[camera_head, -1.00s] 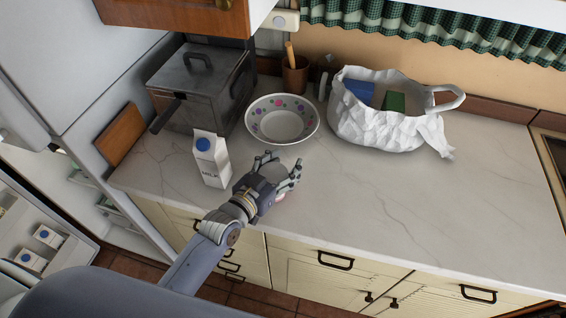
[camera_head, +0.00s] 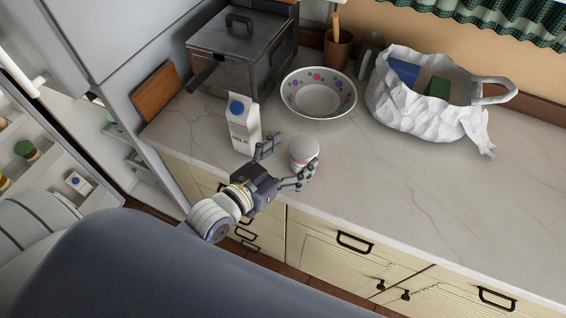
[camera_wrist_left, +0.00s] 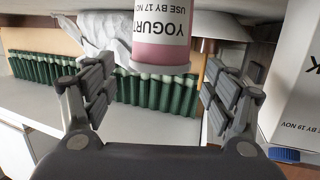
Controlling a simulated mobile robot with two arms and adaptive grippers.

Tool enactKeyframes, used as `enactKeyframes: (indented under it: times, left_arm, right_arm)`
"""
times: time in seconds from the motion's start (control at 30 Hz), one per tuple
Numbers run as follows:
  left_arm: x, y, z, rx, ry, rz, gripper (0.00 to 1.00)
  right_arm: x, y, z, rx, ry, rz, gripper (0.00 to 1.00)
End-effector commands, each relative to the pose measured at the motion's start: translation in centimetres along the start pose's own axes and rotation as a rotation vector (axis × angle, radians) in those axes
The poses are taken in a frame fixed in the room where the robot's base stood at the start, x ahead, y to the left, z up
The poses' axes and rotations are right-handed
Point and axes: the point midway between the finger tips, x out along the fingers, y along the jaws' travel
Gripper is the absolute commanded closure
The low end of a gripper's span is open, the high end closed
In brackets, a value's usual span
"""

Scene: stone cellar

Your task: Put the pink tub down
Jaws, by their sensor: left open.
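The pink tub (camera_head: 303,152) stands upright on the pale marble counter (camera_head: 400,200), near its front edge and right of the milk carton. In the left wrist view it appears upside down, as a pink tub with a white yogurt label (camera_wrist_left: 162,40). My left gripper (camera_head: 288,163) is open, its fingers spread on the near side of the tub. In the left wrist view the tub lies just beyond the gap between the fingers (camera_wrist_left: 162,85), with clear space between it and them. My right gripper is not in view.
The milk carton (camera_head: 242,128) stands close left of the gripper. Behind are a patterned bowl (camera_head: 318,105), a metal box with a lid (camera_head: 235,55), a brown utensil pot (camera_head: 338,52) and a white bag (camera_head: 415,115). The counter to the right is clear.

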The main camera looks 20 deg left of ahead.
Motion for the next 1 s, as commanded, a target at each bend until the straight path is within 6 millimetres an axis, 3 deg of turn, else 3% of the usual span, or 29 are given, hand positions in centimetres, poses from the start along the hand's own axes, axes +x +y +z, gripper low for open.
enactKeyframes:
  times: [0.1, 0.3, 1.0]
  left_arm:
    - [-1.7, 0.0, 0.2, 0.001, -0.002, 0.000, 0.22]
    - [-3.1, 0.0, 0.0, 0.000, 0.001, 0.000, 0.22]
    - [-3.2, 0.0, 0.0, 0.000, 0.001, 0.000, 0.22]
  right_arm:
    - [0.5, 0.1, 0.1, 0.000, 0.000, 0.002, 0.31]
    - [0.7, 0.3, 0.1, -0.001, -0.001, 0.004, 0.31]
    - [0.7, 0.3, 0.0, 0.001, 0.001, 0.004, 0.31]
